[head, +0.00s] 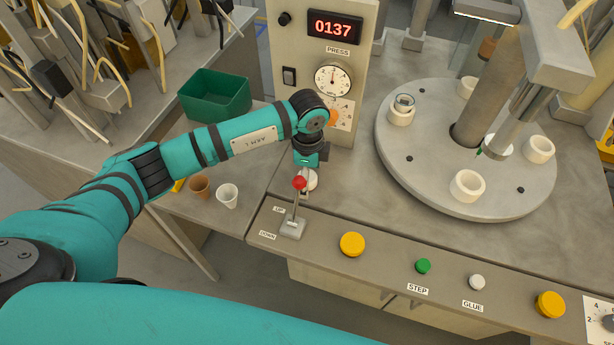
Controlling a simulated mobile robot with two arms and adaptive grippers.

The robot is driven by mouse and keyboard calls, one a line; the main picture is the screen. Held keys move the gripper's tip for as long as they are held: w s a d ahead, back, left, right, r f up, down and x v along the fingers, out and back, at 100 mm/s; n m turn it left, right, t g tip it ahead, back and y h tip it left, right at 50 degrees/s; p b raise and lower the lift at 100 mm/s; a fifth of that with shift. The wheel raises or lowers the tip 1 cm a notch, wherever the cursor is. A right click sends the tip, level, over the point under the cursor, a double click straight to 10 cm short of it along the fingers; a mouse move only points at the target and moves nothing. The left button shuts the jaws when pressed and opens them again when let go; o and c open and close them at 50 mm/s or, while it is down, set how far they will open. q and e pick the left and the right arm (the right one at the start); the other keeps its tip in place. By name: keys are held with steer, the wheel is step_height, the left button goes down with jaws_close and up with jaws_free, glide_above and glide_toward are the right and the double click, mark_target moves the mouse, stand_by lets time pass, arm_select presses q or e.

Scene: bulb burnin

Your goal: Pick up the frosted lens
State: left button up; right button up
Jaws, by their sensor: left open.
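My left gripper (307,172) points down at the front of the press, below the dial panel, with its jaws open. A small pale round piece (311,181) sits right under it, partly hidden by the gripper and a lever. It may be the frosted lens, but I cannot tell for sure. I cannot tell whether the fingers touch it. My right gripper is out of view.
A lever with a red knob (299,183) stands just in front of the gripper. A round turntable (440,190) with white ring holders is at right. Buttons line the front edge. A brown cup (199,187), a white cup (228,196) and a green bin (215,98) are left.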

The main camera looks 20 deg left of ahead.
arm_select(q)
steer(key=c, duration=0.9)
steer(key=shift+o, duration=0.2)
steer(key=shift+r, duration=0.15)
